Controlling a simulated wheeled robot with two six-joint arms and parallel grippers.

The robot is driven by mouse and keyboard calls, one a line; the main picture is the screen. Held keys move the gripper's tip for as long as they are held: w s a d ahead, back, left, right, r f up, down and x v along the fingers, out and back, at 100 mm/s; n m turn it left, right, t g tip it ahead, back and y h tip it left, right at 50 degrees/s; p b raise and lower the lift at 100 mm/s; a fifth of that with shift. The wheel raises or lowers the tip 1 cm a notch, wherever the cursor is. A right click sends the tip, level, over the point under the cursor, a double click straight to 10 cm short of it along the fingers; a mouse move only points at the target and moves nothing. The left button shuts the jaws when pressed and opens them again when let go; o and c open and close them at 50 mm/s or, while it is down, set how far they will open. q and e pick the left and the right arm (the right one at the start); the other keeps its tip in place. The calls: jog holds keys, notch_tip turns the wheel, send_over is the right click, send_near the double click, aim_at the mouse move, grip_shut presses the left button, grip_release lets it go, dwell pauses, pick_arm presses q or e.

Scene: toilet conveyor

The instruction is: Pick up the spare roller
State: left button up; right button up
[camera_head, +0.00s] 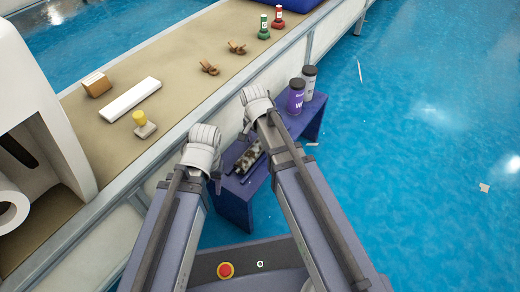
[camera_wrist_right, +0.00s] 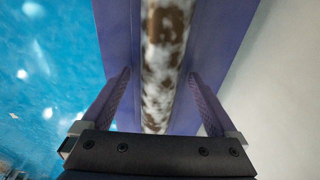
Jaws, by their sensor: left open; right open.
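The spare roller appears to be the brown-and-white mottled cylinder (camera_head: 248,157) lying on the low purple bench (camera_head: 235,203). In the right wrist view the roller (camera_wrist_right: 162,55) runs lengthwise between the two open purple fingers of my right gripper (camera_wrist_right: 160,75), with gaps on both sides. In the head view my right gripper (camera_head: 244,131) is over the bench at the roller's far end. My left gripper (camera_head: 217,182) is open at the bench's near left edge, beside the roller's near end. The arms partly hide the roller.
A purple jar (camera_head: 295,98) and a white jar (camera_head: 309,84) with dark lids stand on the bench's far end. The conveyor (camera_head: 175,62) runs alongside to the left, carrying a white bar (camera_head: 130,99), a yellow-topped piece (camera_head: 142,122) and red and green bottles. The blue floor at right is mostly clear.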

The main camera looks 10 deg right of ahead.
jog(key=shift+r, duration=0.1)
grip_shut()
dwell(0.7)
